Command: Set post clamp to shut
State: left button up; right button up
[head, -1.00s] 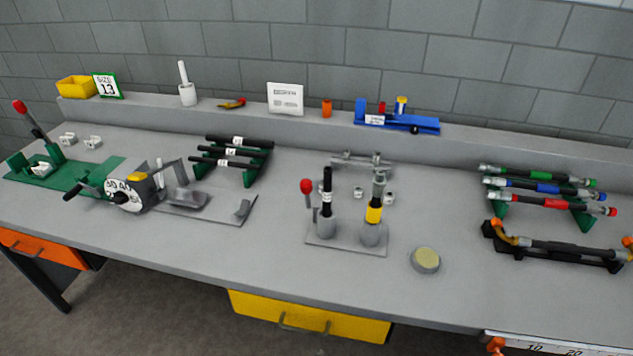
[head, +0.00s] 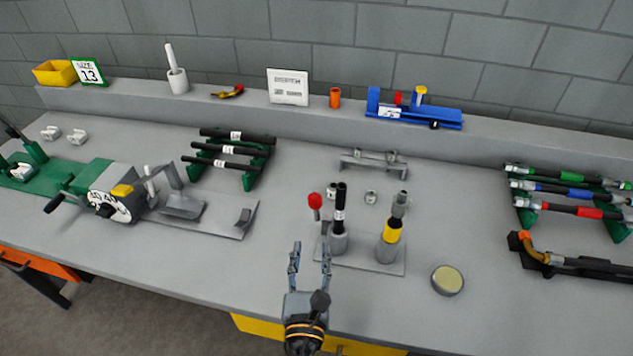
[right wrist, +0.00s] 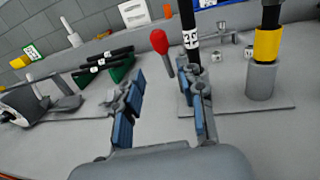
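The post clamp appears to be the grey plate (head: 365,257) with two upright sockets near the bench's front middle. A short lever with a red knob (head: 315,200) stands roughly upright at its left; the knob also shows in the right wrist view (right wrist: 159,42). A black post (head: 340,212) stands in the left socket, and a grey post with a yellow band (head: 393,229) in the right one. My right gripper (head: 311,252) is open and empty, in front of the lever and apart from it. In the right wrist view its fingers (right wrist: 163,88) partly cover the plate's left side. My left gripper is out of view.
A round yellow-topped disc (head: 447,279) lies right of the plate. A grey device with a dial (head: 110,205) is at the left, and a rack of black tubes (head: 232,150) behind. Coloured tubes (head: 565,188) lie at the right. Bare bench lies left of the plate.

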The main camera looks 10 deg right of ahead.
aim_at(315, 207)
jog(key=w, duration=0.2)
jog(key=w+p, duration=0.1)
jog(key=w, duration=0.2)
jog(key=w+d, duration=0.1)
jog(key=w, duration=0.1)
jog(key=shift+w+d+r+p, duration=0.1)
jog(key=shift+w+r+p, duration=0.25)
jog(key=w, duration=0.3)
jog(key=shift+w+d+f, duration=0.15)
jog(key=shift+d, duration=0.1)
jog(key=shift+w+d+p, duration=0.2)
jog(key=shift+w+p, duration=0.2)
jog(key=shift+w, duration=0.85)
jog(key=shift+w+f, duration=0.1)
jog(key=shift+w, duration=0.05)
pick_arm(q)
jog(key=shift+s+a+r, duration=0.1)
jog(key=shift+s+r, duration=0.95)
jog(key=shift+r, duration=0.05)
pick_arm(e)
grip_shut()
